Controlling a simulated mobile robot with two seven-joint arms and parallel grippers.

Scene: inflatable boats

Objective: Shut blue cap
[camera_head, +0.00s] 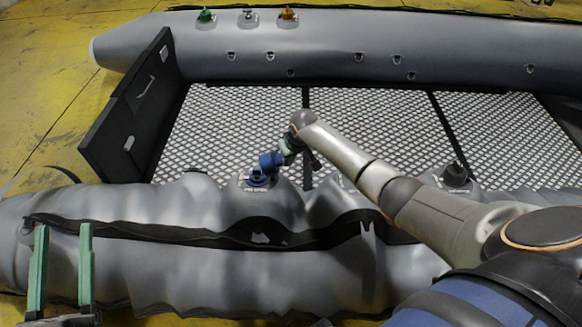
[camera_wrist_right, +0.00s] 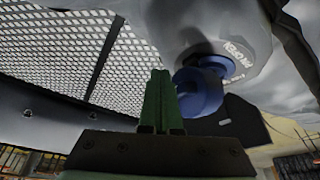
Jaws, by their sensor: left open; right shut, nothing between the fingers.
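The blue cap (camera_head: 270,160) stands raised and tilted above its blue valve seat (camera_head: 257,178) on the near grey tube. In the right wrist view, the cap (camera_wrist_right: 203,97) hangs just right of my fingers, beside the valve with a printed label. My right gripper (camera_head: 287,150) is shut and empty, just right of the cap in the head view. Its green fingers (camera_wrist_right: 158,98) are together in the wrist view; whether they touch the cap I cannot tell. My left gripper (camera_head: 62,245) is open and empty at the lower left, in front of the near tube.
The near inflatable tube (camera_head: 150,215) sags in folds. A black valve (camera_head: 455,176) sits further right on it. The far tube (camera_head: 400,40) carries green, grey and orange caps. A black transom board (camera_head: 125,110) stands at left. The mesh floor (camera_head: 230,120) is bare.

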